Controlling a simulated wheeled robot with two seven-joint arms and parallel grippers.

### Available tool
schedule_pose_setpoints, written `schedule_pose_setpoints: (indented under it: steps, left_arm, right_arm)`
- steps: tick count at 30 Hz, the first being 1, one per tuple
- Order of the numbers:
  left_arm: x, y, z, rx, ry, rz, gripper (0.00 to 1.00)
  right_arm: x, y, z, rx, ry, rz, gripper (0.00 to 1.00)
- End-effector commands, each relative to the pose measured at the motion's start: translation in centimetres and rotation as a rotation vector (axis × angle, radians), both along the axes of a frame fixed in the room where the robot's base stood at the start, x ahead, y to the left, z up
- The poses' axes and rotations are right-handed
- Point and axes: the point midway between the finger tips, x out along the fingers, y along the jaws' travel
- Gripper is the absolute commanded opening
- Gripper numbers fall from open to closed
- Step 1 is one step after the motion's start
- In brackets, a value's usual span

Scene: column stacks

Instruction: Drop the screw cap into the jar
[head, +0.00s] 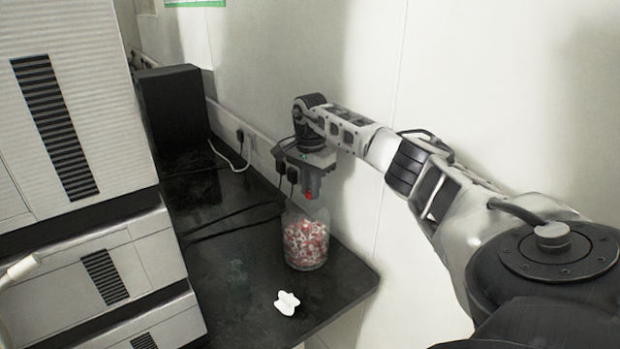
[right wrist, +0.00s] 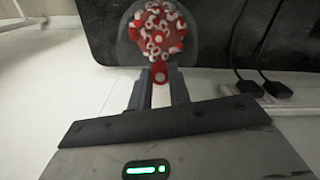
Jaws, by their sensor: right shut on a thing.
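The jar (head: 306,240) is clear and stands upright on the dark bench near its right edge, filled well up with red and white caps. My right gripper (head: 309,190) points down above the jar's mouth, shut on a red screw cap (head: 309,196). In the right wrist view the red screw cap (right wrist: 159,72) sits between the fingertips of the right gripper (right wrist: 160,84), and the jar (right wrist: 188,36) with its caps lies just beyond it. Whether the cap is exactly over the opening is hard to tell. My left gripper is not in view.
A white knobbed piece (head: 287,302) lies on the dark bench (head: 235,285) in front of the jar. Tall grey instrument stacks (head: 75,110) stand at left, a black box (head: 172,105) behind them. Black cables cross the bench; a pale wall runs close behind the right arm.

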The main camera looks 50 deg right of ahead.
Motion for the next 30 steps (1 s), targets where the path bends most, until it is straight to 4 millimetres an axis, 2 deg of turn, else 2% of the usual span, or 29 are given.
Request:
schedule_pose_setpoints:
  steps: [9,10,12,23,26,30]
  left_arm:
    - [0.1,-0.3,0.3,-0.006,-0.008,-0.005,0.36]
    - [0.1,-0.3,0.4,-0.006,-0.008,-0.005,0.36]
    - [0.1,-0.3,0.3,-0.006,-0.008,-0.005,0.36]
    - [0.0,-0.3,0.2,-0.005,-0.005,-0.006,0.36]
    - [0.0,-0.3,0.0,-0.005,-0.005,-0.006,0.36]
    - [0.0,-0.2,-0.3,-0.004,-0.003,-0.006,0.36]
  right_arm:
    - [0.0,0.0,-0.2,0.0,0.0,0.0,0.0]
    - [0.0,0.0,-0.2,0.0,0.0,0.0,0.24]
    - [0.0,0.0,-0.2,0.0,0.0,0.0,0.44]
    - [0.1,0.0,0.2,0.0,-0.002,0.001,0.44]
    - [0.1,0.0,1.3,-0.001,-0.004,0.001,0.44]
    - [0.1,0.0,4.2,-0.001,-0.007,0.001,0.44]
